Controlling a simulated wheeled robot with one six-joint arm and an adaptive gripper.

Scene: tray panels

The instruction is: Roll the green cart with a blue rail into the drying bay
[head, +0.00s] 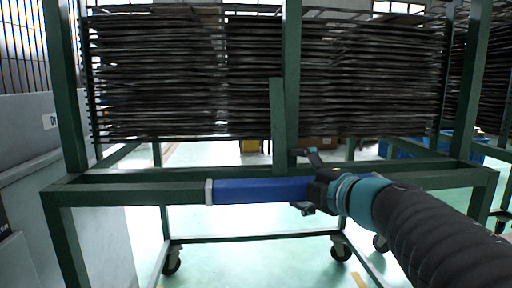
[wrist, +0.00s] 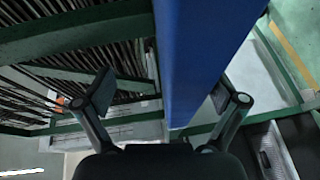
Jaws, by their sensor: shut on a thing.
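The green cart (head: 120,190) stands close in front of me in the head view, loaded with a tall stack of dark trays (head: 270,75). Its blue rail (head: 250,190) runs level along the front bar, with a pale cap at its left end. My gripper (head: 316,188) is at the right part of this rail, shut on it. In the wrist view the blue rail (wrist: 205,60) passes between the two fingers of my gripper (wrist: 165,93). Wheels show under the cart. I cannot tell which place is the drying bay.
Another rack of trays (head: 495,70) and blue crates (head: 405,147) are at the right. The pale floor under the cart is clear, with a yellow line (head: 359,280).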

